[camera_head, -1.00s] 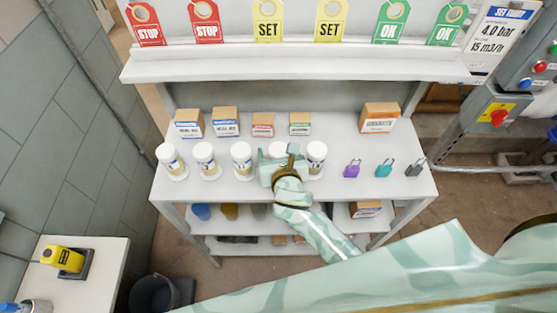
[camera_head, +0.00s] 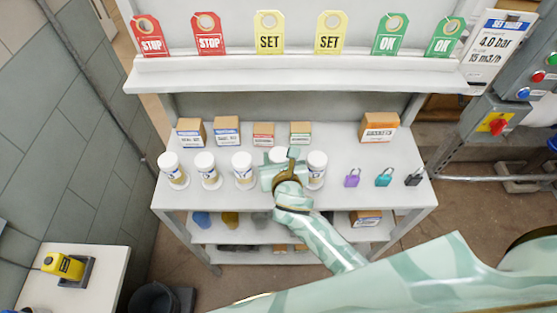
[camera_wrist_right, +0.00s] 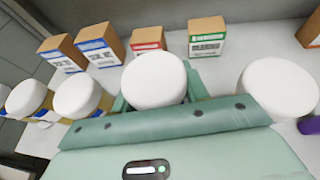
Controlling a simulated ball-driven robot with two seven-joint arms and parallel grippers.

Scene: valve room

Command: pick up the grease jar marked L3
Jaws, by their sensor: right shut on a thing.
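Several white grease jars with white lids stand in a row along the front of the shelf top, such as the leftmost one (camera_head: 172,167) and the rightmost one (camera_head: 317,166). My right gripper (camera_head: 279,170) is shut on the second jar from the right (camera_head: 277,154). That jar's lid shows between the fingers in the right wrist view (camera_wrist_right: 153,77), and the fingers hide its front. I cannot read any marking L3 on the jars. I cannot tell whether the held jar still touches the shelf. My left gripper is not in view.
Several small cartons (camera_head: 227,130) stand behind the jars. Three padlocks, purple (camera_head: 352,178), teal (camera_head: 384,177) and dark grey (camera_head: 414,177), lie to the right. Neighbouring jars are close on both sides of the gripper. A ledge (camera_head: 300,72) with hanging tags is above.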

